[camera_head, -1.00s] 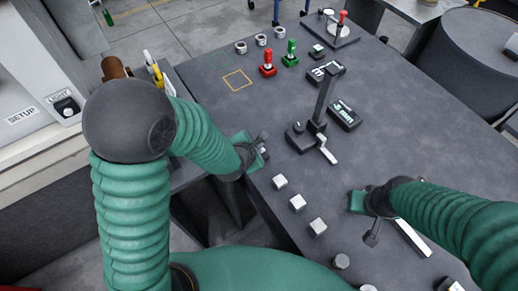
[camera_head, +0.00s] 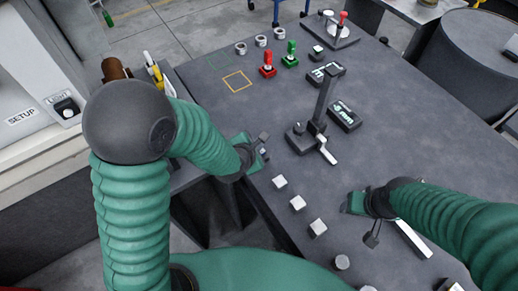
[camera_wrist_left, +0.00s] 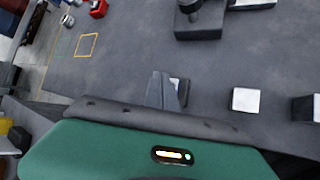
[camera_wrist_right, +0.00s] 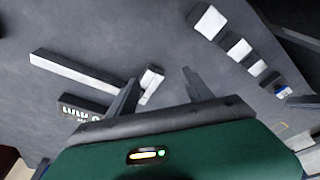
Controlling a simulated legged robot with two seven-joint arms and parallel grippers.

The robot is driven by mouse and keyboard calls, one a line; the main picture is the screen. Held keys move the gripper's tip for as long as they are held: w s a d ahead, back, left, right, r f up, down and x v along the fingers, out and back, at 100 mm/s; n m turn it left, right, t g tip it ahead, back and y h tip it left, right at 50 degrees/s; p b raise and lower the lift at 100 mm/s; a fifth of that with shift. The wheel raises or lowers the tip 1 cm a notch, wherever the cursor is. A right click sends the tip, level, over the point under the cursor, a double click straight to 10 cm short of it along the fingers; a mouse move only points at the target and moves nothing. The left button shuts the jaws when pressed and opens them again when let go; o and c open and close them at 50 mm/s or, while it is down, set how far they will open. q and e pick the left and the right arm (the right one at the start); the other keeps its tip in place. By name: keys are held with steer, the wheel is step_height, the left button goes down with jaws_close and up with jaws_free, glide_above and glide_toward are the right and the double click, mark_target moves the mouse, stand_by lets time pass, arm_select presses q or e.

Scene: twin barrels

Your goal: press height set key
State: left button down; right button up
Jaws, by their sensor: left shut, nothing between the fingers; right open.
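Several small white-topped keys stand in a row along the near-left edge of the grey table: one (camera_head: 279,182), another (camera_head: 298,203) and a third (camera_head: 317,228). No label on them is readable, so I cannot tell which is the height set key. My left gripper (camera_head: 264,148) is shut and empty at the table edge, beyond the row's visible far end. In the left wrist view its fingers (camera_wrist_left: 163,90) partly hide a white-topped key (camera_wrist_left: 181,88); contact is unclear. My right gripper (camera_wrist_right: 160,90) is open and empty above the table, right of the row.
A height gauge (camera_head: 322,110) with a black column stands mid-table, beside a small display (camera_head: 344,115). A long white-topped bar (camera_head: 412,240) lies by my right arm. The right of the table is bare.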

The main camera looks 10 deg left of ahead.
stand_by(0.7)
arm_select(q)
steer(key=shift+f+b, duration=0.3)
steer(key=shift+f, duration=0.05)
steer(key=shift+f+b, duration=0.5)
steer(key=shift+f, duration=0.1)
stand_by(0.5)
steer(key=shift+r+p, duration=0.85)
steer(key=shift+r, duration=0.15)
step_height(320, 180, up, 5)
steer(key=p, duration=0.4)
steer(key=shift+r, duration=0.1)
stand_by(0.5)
